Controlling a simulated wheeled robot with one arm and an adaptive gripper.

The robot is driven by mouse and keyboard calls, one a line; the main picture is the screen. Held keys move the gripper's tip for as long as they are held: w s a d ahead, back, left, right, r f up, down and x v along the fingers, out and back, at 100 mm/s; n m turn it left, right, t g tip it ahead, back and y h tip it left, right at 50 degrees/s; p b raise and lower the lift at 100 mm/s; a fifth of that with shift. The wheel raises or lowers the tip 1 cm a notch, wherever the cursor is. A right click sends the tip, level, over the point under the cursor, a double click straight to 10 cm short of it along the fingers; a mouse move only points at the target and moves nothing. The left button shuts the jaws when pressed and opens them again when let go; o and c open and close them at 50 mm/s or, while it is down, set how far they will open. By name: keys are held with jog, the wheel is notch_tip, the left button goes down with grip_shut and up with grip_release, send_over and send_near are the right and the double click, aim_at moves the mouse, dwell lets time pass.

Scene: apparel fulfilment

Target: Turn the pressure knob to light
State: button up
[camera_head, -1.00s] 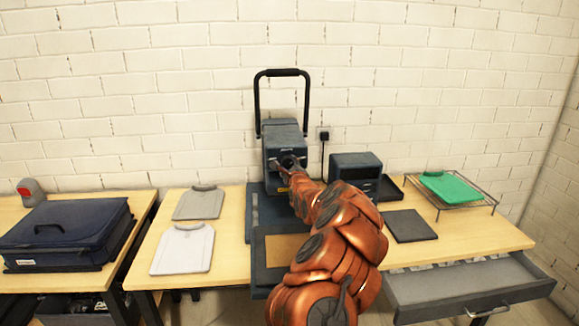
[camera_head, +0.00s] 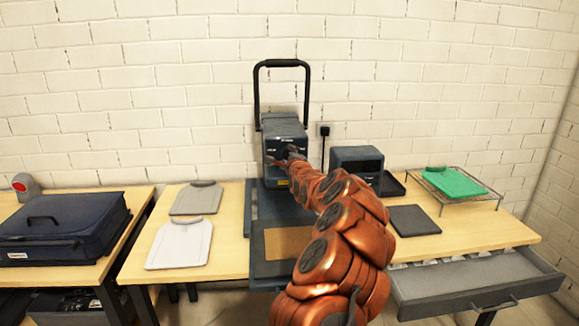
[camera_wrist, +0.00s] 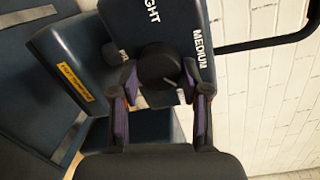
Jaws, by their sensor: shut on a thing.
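The pressure knob (camera_wrist: 156,62) is a dark round knob on the front of the dark blue heat press (camera_head: 283,128). In the wrist view, my gripper (camera_wrist: 160,74) is shut on the knob, with one finger on each side. A short white pointer line shows on the knob's lower right. White lettering ending in "IGHT" sits above the knob and "MEDIUM" to its right in this turned view. In the head view my gripper (camera_head: 285,159) is at the press front and mostly covers the knob.
The press has a tall black handle (camera_head: 282,63) and a lower plate with a brown pad (camera_head: 286,243). A dark box (camera_head: 356,160) and a green folded garment on a rack (camera_head: 453,183) stand right. An open drawer (camera_head: 475,283) juts out front right.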

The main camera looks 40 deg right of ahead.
jog(key=n+b, duration=0.6)
jog(key=b, duration=0.1)
jog(key=n+g+h+b, duration=0.1)
jog(key=n+b, duration=0.5)
jog(key=b, duration=0.1)
jog(key=n+g+b, duration=0.1)
jog(key=n+b, duration=0.4)
jog(key=b, duration=0.2)
jog(key=shift+w+a+r+n+h+b, duration=0.1)
jog(key=shift+w+a+n+h+b, duration=0.1)
jog(key=shift+n+h+b, duration=0.15)
jog(key=n+b, duration=0.1)
jog(key=n, duration=0.3)
jog(key=shift+a+r+h, duration=0.1)
jog(key=shift+r+h, duration=0.05)
jog(key=shift+h, duration=0.1)
jog(key=shift+n+b, duration=0.3)
jog(key=shift+n, duration=0.05)
jog(key=o, duration=1.1)
jog(key=shift+o, duration=0.2)
jog(key=v, duration=1.2)
